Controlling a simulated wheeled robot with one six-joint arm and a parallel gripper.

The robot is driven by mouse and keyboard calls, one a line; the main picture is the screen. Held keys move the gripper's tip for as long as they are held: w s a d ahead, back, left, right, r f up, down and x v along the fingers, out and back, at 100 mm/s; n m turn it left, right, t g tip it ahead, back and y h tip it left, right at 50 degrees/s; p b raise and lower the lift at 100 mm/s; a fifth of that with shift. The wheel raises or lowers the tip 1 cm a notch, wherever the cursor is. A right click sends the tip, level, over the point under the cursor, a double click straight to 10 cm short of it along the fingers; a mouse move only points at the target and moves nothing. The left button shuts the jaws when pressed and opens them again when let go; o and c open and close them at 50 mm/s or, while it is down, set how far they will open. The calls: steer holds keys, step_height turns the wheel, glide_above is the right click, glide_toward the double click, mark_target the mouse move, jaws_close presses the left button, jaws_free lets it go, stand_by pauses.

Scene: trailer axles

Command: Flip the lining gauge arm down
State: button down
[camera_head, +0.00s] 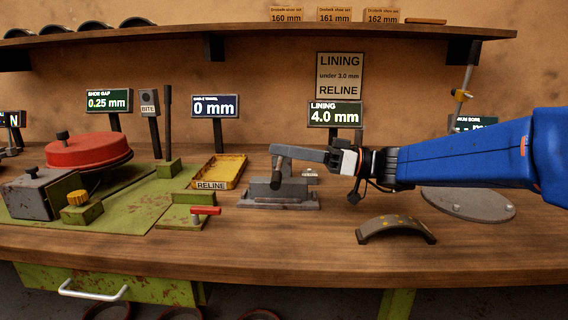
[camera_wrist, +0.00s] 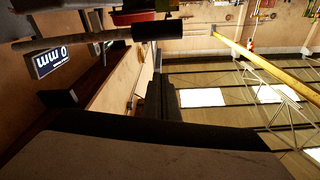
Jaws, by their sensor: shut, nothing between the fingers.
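The lining gauge (camera_head: 262,200) is a grey metal block on a flat base near the middle of the bench. Its short arm with a dark cylindrical end (camera_head: 277,181) appears tilted, not flat, over the left part of the block. My gripper (camera_head: 300,154) comes in from the right, just above the gauge, shut and empty. Its grey fingers overlap the top of the gauge arm in the head view, and I cannot tell whether they touch. The LINING display (camera_head: 334,114) behind reads 4.0 mm. The wrist view is sideways, with a large surface filling its lower part.
A curved lining shoe (camera_head: 394,229) lies in front of my arm, and a round grey plate (camera_head: 468,204) lies at the right. A yellow RELINE tray (camera_head: 222,171) and a red-handled block (camera_head: 205,211) stand left of the gauge. A red drum (camera_head: 88,150) sits further left.

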steer(key=d, duration=0.9)
steer(key=shift+s+d+f, duration=0.2)
steer(key=shift+d+f, duration=0.05)
steer(key=shift+d, duration=0.1)
